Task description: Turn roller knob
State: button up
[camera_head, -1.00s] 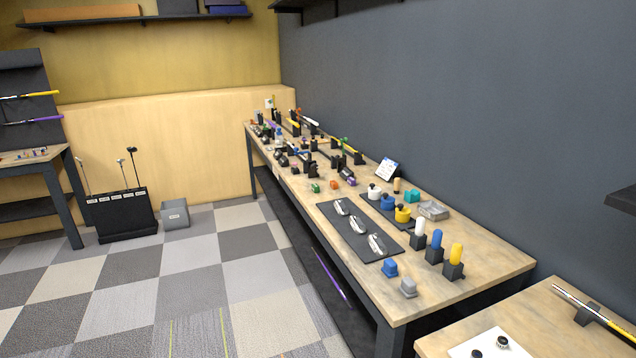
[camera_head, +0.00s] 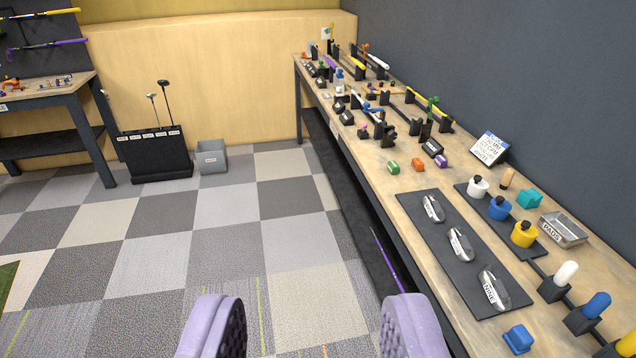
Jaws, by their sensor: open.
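My gripper (camera_head: 313,330) shows at the bottom edge as two pale purple ribbed fingers. They are wide apart with only checkered floor between them, so the gripper is open and empty. Its right finger is left of the long wooden workbench (camera_head: 408,178). I cannot tell which part is the roller knob. Several small fixtures and clamps stand crowded on the far half of the bench, among them a black holder (camera_head: 432,148) and a black clamp (camera_head: 384,133), too small to make out knobs.
A dark mat (camera_head: 462,278) with several silver tools lies on the near bench, beside white, blue and yellow pots and a metal tray (camera_head: 563,230). A club rack (camera_head: 155,155) and grey bin (camera_head: 211,157) stand by the back wall.

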aim_at(392, 134)
jog(key=i, duration=1.25)
jog(key=i+j+z, duration=0.1)
jog(key=i, duration=1.2)
jog(key=i+j+z, duration=0.1)
jog(key=i+z, duration=0.15)
jog(key=i, duration=0.3)
jog(key=i+j+z, duration=0.25)
jog(key=i, duration=0.25)
jog(key=k+l+z, duration=0.1)
jog(key=k+z, duration=0.2)
jog(key=z, duration=0.2)
